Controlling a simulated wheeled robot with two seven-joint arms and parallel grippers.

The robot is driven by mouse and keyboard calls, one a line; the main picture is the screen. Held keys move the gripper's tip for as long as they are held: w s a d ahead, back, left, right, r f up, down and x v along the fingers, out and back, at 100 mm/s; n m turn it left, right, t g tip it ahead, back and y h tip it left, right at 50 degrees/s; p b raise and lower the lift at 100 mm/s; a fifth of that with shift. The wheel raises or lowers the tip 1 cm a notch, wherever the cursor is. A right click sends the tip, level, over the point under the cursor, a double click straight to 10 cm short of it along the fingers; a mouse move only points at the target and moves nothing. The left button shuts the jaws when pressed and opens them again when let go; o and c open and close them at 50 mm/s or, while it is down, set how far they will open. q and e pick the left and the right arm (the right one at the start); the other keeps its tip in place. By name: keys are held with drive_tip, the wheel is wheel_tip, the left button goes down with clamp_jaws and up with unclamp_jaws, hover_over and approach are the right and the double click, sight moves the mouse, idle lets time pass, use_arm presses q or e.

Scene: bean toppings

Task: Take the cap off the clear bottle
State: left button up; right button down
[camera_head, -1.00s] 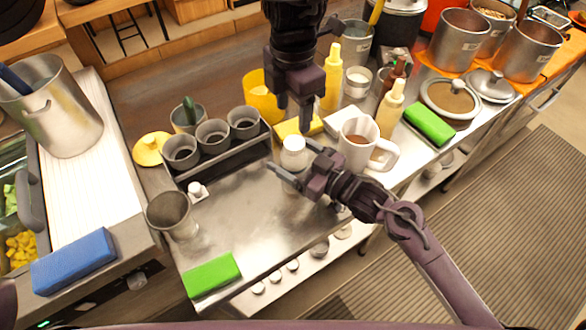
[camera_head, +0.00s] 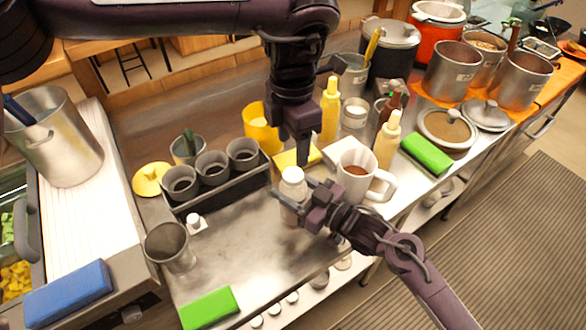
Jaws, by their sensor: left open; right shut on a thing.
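The clear bottle (camera_head: 289,212) stands upright on the metal counter, with its white cap (camera_head: 292,175) on top. My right gripper (camera_head: 292,199) comes in from the lower right and is shut on the bottle's body below the cap; its fingers partly hide the bottle. My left gripper (camera_head: 300,152) points down from above, open and empty, with its fingertips just above and slightly right of the cap. I see no clear contact between them.
A black rack (camera_head: 228,187) with grey cups stands to the left. A white mug (camera_head: 355,172), a yellow sponge (camera_head: 290,160) and sauce bottles (camera_head: 388,140) crowd the right and back.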

sight(293, 174)
use_arm(q)
drive_tip(key=m, duration=0.3)
drive_tip(key=shift+m, duration=0.3)
drive_tip(key=m, duration=1.2)
drive_tip(key=shift+m, duration=0.4)
drive_tip(key=shift+f, duration=4)
